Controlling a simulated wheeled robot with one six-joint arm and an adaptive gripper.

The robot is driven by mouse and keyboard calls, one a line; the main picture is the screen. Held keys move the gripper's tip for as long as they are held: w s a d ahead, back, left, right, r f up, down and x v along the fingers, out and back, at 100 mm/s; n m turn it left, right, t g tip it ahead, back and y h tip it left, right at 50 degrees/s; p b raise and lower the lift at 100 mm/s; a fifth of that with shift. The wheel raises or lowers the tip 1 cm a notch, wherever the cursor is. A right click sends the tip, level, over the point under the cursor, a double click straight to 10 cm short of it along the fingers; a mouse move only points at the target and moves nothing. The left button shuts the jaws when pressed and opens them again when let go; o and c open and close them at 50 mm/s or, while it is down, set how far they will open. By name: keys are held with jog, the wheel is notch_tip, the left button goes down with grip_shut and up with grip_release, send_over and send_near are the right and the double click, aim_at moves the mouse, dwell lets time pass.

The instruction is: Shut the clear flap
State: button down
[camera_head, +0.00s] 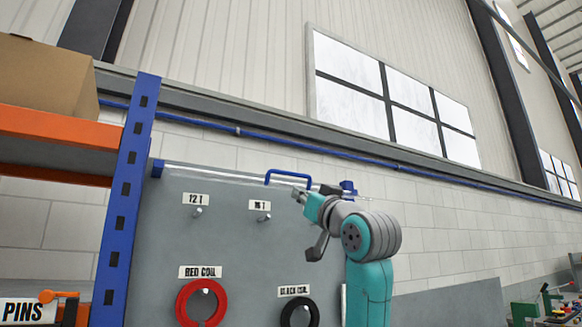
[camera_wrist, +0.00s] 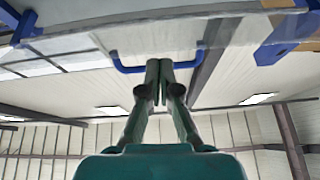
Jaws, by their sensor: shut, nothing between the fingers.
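The clear flap (camera_head: 230,174) shows almost edge-on in the head view, standing out roughly level from the top of the grey board (camera_head: 165,240). Its blue handle (camera_head: 288,174) is at the outer edge. In the wrist view the clear flap (camera_wrist: 200,30) spans the top, with the blue handle (camera_wrist: 130,69) along its edge. My gripper (camera_head: 303,194) is beside the handle's right end in the head view. In the wrist view my gripper (camera_wrist: 159,63) is shut and empty, its fingertips overlapping the handle's middle. I cannot tell whether they touch it.
The board carries pegs, labels, a red coil (camera_head: 183,310) and a black coil (camera_head: 287,313). A blue-and-orange rack (camera_head: 127,200) with a cardboard box (camera_head: 45,75) stands at the left. The space above the flap looks clear.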

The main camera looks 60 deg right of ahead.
jog(key=s+a+r, duration=0.4)
jog(key=s+r, duration=0.1)
jog(key=r, duration=0.2)
jog(key=x, duration=1)
jog(key=shift+w+d+f+h, duration=0.1)
jog(key=shift+d+f+h, duration=0.05)
jog(key=shift+f, duration=0.75)
jog(key=shift+d+f+h, duration=0.1)
jog(key=shift+f+h, duration=0.05)
jog(key=shift+f, duration=0.8)
jog(key=shift+f+n+t, duration=0.1)
jog(key=shift+n+t, duration=0.2)
